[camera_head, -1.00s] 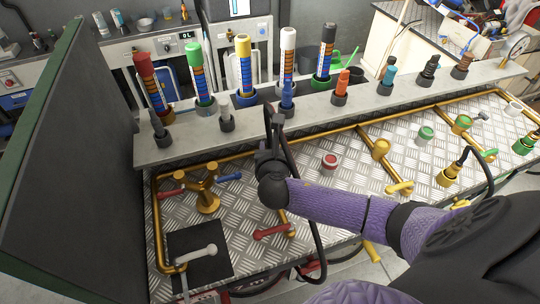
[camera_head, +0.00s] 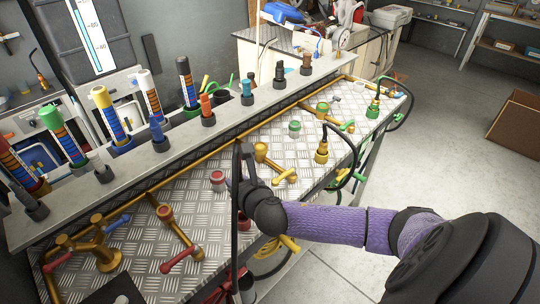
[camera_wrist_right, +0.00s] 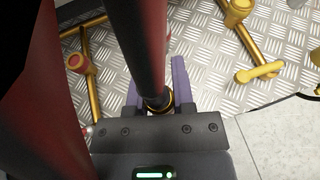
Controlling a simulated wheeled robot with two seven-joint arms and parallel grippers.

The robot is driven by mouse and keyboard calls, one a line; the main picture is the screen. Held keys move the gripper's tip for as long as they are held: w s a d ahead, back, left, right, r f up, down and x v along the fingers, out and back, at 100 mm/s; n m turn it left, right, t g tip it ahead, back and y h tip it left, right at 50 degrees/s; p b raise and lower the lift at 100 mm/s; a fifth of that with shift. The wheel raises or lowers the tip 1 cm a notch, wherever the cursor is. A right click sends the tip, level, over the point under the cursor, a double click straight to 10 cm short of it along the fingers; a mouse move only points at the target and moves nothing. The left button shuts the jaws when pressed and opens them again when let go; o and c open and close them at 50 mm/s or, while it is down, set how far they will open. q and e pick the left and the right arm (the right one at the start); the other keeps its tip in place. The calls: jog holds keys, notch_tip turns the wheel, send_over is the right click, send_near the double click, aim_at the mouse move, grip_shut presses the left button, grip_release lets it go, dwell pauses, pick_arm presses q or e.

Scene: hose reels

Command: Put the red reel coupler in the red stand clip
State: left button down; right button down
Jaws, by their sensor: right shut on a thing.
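My right gripper (camera_head: 243,186) is shut on a dark, upright hose end above the front of the tread-plate bench. In the right wrist view the gripper (camera_wrist_right: 156,96) grips this dark cylinder (camera_wrist_right: 140,35), which has a reddish sheen and a gold ring low down. It appears to be the red reel coupler; its tip is hard to make out. A dark hose (camera_head: 235,235) hangs from it past the bench edge towards a red reel (camera_head: 226,292). I cannot single out the red stand clip with certainty. My left gripper is out of view.
A red-topped pot (camera_head: 218,180) stands just left of the gripper. A gold pipe fitting with a red top (camera_head: 165,212) is further left. Yellow (camera_head: 321,152) and green (camera_head: 373,107) couplings with hoses stand to the right. A raised shelf holds several coloured tubes behind. Open floor lies right.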

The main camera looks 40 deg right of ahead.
jog(key=f+b, duration=0.2)
jog(key=f, duration=0.2)
jog(key=f+b, duration=0.2)
jog(key=f, duration=0.3)
jog(key=shift+w+a, duration=0.2)
jog(key=shift+w+r, duration=0.1)
jog(key=shift+c, duration=2.4)
grip_release()
